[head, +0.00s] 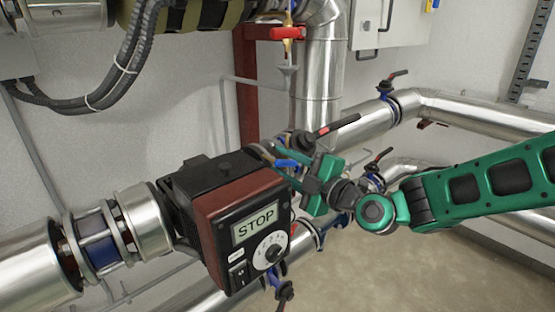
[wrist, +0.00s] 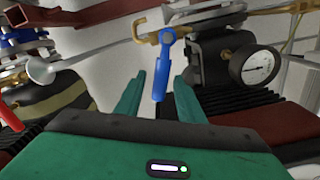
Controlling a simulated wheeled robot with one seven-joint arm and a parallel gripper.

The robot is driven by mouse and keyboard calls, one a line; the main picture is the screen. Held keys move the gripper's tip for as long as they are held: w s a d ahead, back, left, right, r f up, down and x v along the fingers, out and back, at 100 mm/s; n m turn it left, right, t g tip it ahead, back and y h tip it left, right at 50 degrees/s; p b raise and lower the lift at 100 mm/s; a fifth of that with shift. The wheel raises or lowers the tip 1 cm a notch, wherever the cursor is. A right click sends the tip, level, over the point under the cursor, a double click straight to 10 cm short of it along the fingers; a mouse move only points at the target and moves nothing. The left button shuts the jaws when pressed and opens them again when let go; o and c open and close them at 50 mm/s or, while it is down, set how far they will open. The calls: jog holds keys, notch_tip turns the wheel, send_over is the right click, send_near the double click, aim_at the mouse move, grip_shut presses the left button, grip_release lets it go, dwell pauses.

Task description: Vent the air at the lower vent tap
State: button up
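A small tap with a brass body (wrist: 143,29) and a blue lever (wrist: 162,72) shows in the wrist view. The lever hangs down in that picture, between my two green fingers, with a gap on both sides. My gripper (wrist: 158,82) is open and empty, and its fingers point toward the tap. In the head view my gripper (head: 312,178) is beside the right side of the black and dark-red pump unit, close to a blue lever (head: 286,163). The tap body there is mostly hidden behind the unit and my gripper.
The pump unit's face (head: 258,245) reads STOP above a dial. A red-handled tap (head: 285,34) sits higher, over a small funnel (head: 288,70). A red-tipped lever (head: 338,125) is close above my gripper. Silver pipes (head: 480,115) run right. A pressure gauge (wrist: 258,68) is right of the tap.

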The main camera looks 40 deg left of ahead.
jog(key=v, duration=0.6)
jog(key=shift+d, duration=0.4)
